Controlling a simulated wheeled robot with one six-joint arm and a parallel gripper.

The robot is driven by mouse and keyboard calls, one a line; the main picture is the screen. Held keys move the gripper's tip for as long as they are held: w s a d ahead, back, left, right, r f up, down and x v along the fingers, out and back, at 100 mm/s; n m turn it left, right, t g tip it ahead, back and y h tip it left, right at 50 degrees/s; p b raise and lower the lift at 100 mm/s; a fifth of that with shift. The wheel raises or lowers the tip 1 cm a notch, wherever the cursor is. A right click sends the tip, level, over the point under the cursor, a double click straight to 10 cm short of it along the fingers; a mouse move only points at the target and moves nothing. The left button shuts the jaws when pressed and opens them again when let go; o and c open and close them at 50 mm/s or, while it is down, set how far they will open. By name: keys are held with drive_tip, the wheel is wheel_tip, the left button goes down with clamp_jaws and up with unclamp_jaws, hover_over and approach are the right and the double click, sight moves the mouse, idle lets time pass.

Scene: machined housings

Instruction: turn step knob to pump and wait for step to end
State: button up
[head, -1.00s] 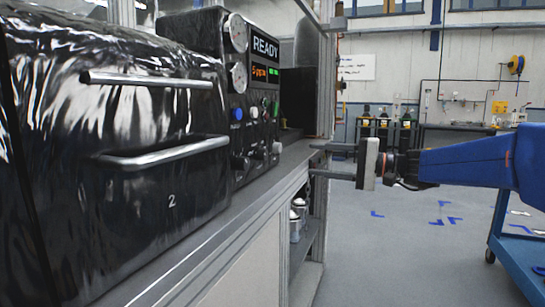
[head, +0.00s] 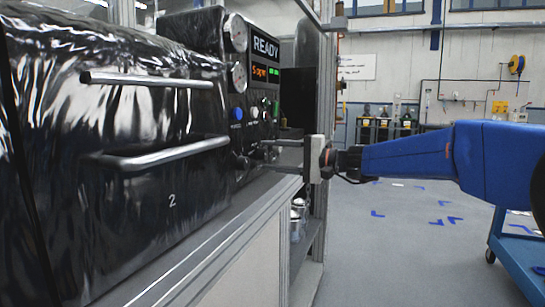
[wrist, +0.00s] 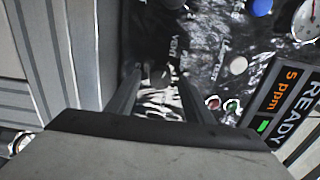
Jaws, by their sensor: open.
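The black control panel with the READY display (head: 265,47) stands on the bench at the centre of the head view. In the wrist view a small dark knob (wrist: 158,74) sits between the two fingertips of my gripper (wrist: 158,80), near a label that seems to read VENT. I cannot tell whether the fingers touch it, nor which way its pointer faces. My gripper is open. In the head view its fingers (head: 264,153) reach left to the panel's lower right part and hide some of the knobs there. Another dark knob (wrist: 172,4) shows at the wrist view's top edge.
A blue button (head: 238,114), a white button (wrist: 238,65) and red and green lamps (wrist: 222,104) lie close by. A silver handle (head: 165,153) juts out at the left. The bench edge (head: 235,232) runs below my gripper. Open floor lies right.

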drive_tip(key=shift+a, duration=0.15)
drive_tip(key=shift+c, duration=0.2)
drive_tip(key=c, duration=1)
drive_tip(key=shift+m, duration=0.4)
drive_tip(key=m, duration=0.3)
drive_tip(key=shift+m, duration=0.3)
drive_tip(key=m, duration=0.4)
drive_tip(key=shift+f+m, duration=0.1)
drive_tip(key=shift+m, duration=0.2)
